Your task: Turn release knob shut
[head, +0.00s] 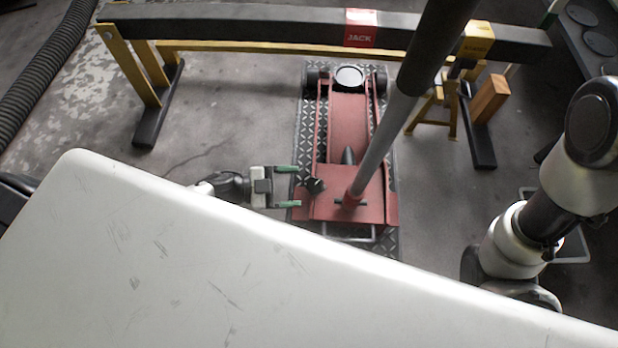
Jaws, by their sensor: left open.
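A red floor jack (348,140) lies on a diamond-plate mat, its round saddle (349,77) at the far end and its long grey handle (385,140) rising toward me. A small black knob (316,185), which looks like the release knob, sits on the left of the jack's near part. My left gripper (293,187), with green fingertips, is open just left of the knob, with its fingers pointing at it. I cannot tell whether a fingertip touches it. My right arm shows at the right, but its gripper is not in view.
A dark beam (250,25) on yellow stands with a red JACK label (360,28) crosses the back. A wooden block (489,98) stands right of the jack. A ribbed black hose (48,62) lies at far left. A large white panel covers the foreground.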

